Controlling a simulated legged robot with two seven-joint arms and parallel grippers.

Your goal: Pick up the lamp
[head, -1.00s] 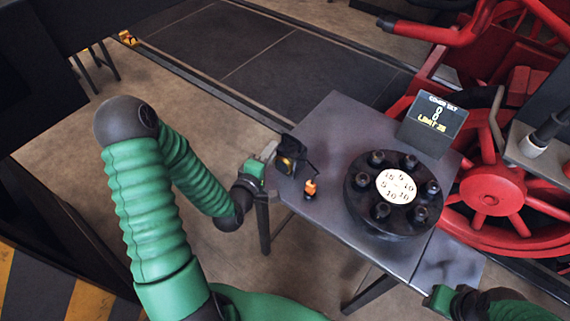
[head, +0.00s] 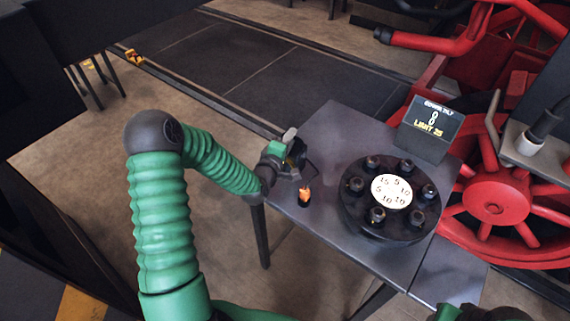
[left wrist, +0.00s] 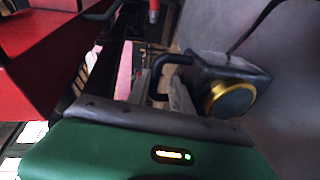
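The lamp (left wrist: 225,84) is black with a gold-ringed round lens and a bent black handle. In the left wrist view, its handle sits between the fingers of my left gripper (left wrist: 162,97), with a gap still showing around it, so the fingers look open. In the head view, my left gripper (head: 291,146) is at the left corner of the grey table (head: 335,125) and hides most of the lamp. My right gripper (head: 446,313) shows only in part at the bottom edge, and its fingers cannot be made out.
Red wheels and machinery (head: 497,196) stand beyond the table's right side.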

